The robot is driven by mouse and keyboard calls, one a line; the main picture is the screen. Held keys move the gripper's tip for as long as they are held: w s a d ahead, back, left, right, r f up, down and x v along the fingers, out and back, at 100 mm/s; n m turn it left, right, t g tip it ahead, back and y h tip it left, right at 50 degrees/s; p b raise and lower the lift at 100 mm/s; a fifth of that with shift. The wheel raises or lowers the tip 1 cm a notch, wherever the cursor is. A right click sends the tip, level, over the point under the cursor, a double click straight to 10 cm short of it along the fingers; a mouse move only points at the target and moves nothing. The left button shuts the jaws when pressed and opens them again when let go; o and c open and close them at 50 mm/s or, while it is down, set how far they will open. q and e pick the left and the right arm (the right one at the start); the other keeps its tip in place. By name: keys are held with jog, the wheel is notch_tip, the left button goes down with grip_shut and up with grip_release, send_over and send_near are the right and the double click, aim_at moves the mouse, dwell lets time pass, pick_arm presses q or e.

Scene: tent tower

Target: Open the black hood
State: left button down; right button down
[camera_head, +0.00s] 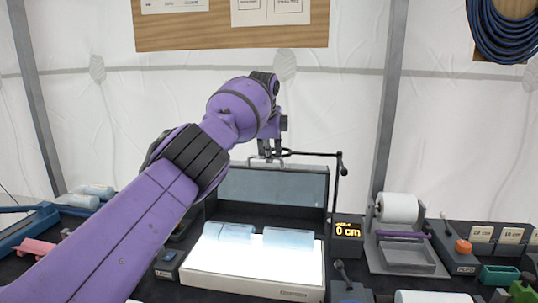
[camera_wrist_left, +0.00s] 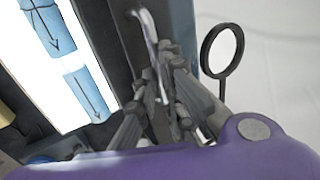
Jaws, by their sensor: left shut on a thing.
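The black hood (camera_head: 272,187) stands raised at the back of the bright white light box (camera_head: 255,287), its grey-blue inner face toward me. Its metal handle (camera_wrist_left: 146,28) shows in the left wrist view. My left gripper (camera_head: 272,153) is at the hood's top edge, with its arm reaching in from the left. In the left wrist view its fingers (camera_wrist_left: 168,88) are shut on the handle. Two pale blue pieces (camera_head: 288,238) lie on the lit surface, with arrows on them in the wrist view. My right gripper is not in view.
A thin black crank-shaped rod (camera_head: 336,185) rises just right of the hood. A paper roll (camera_head: 397,208) on a grey stand is farther right. Blue cable (camera_head: 500,35) hangs at the upper right.

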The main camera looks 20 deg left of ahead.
pick_arm(q)
jog(key=shift+r, duration=0.15)
jog(key=c, duration=1.9)
grip_release()
jog(key=shift+o, duration=0.2)
jog(key=v, duration=1.2)
